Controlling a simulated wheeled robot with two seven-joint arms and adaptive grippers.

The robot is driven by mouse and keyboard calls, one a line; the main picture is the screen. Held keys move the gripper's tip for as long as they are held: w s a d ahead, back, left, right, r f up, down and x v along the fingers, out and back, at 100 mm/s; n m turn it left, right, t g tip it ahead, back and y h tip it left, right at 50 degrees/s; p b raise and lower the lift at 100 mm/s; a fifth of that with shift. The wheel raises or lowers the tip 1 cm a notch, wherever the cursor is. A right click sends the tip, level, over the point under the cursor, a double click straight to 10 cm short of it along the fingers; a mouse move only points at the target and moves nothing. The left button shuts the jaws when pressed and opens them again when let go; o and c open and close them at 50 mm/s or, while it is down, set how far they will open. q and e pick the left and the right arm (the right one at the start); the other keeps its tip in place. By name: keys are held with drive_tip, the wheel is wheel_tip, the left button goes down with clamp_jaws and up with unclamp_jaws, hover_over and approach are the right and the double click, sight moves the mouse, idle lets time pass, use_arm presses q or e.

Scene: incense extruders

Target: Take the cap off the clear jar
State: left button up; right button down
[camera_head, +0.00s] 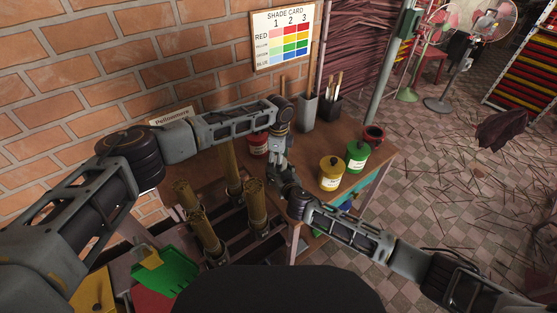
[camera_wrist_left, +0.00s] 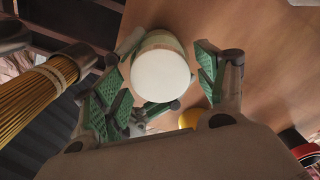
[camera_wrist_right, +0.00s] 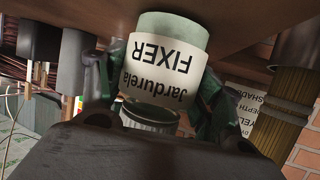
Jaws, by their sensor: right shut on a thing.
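The clear jar (camera_wrist_right: 165,68) has a pale green body and a white label reading "Jardurela FIXER", upside down in the right wrist view. My right gripper (camera_wrist_right: 158,90) is shut around its side. In the left wrist view a round white cap (camera_wrist_left: 161,76) tops the jar. My left gripper (camera_wrist_left: 157,85) is open above it, fingers on either side of the cap with visible gaps. In the head view my left gripper (camera_head: 278,158) and right gripper (camera_head: 281,178) meet near the table's middle and hide most of the jar.
On the wooden table (camera_head: 372,163) stand a yellow pot (camera_head: 331,174), a green pot (camera_head: 357,155) and a red pot (camera_head: 258,144). Several bundles of sticks (camera_head: 206,234) stand at the left. Dark stick holders (camera_head: 329,105) are at the back.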

idle(0.3)
use_arm(q)
drive_tip(key=shift+r, duration=2.25)
drive_tip(key=shift+r, duration=0.15)
drive_tip(key=shift+c, duration=0.2)
drive_tip(key=shift+r+m, duration=1.6)
drive_tip(key=shift+m, duration=0.1)
drive_tip(key=shift+f, duration=0.15)
drive_tip(key=shift+f, duration=3.85)
